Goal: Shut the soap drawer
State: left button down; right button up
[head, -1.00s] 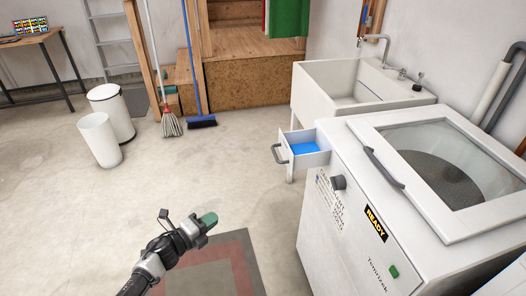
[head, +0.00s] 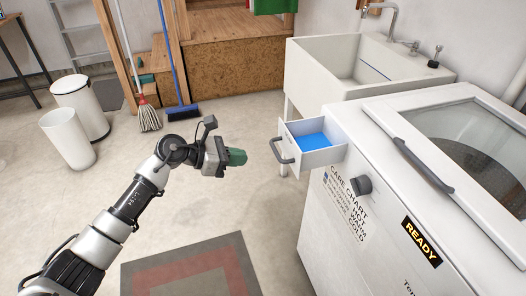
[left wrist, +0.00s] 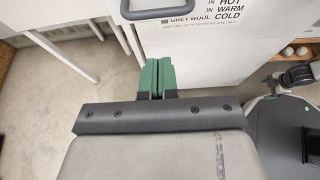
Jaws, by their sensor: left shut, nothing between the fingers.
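The soap drawer (head: 312,145) sticks out of the upper left of the white washing machine (head: 345,215) in the head view. It has a blue inside and a grey bar handle (head: 281,150) on its front. My left gripper (head: 238,157) is shut and empty, with green fingertips, to the left of the handle and apart from it. In the left wrist view the shut green fingers (left wrist: 158,78) point toward the machine, and the handle (left wrist: 158,8) shows at the top edge. My right gripper is not in the head view.
A white sink (head: 350,70) stands behind the machine. A mop (head: 148,115), a blue broom (head: 182,110) and two white bins (head: 66,140) stand at the back left. A grey and red mat (head: 190,268) lies on the floor. The floor left of the drawer is clear.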

pick_arm(q)
jog(key=w+d, duration=0.2)
jog(key=d, duration=0.4)
jog(key=shift+d+f, duration=0.15)
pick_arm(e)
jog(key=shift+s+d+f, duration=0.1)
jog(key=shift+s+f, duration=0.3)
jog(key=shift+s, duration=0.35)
pick_arm(q)
jog(key=shift+w+d, duration=0.1)
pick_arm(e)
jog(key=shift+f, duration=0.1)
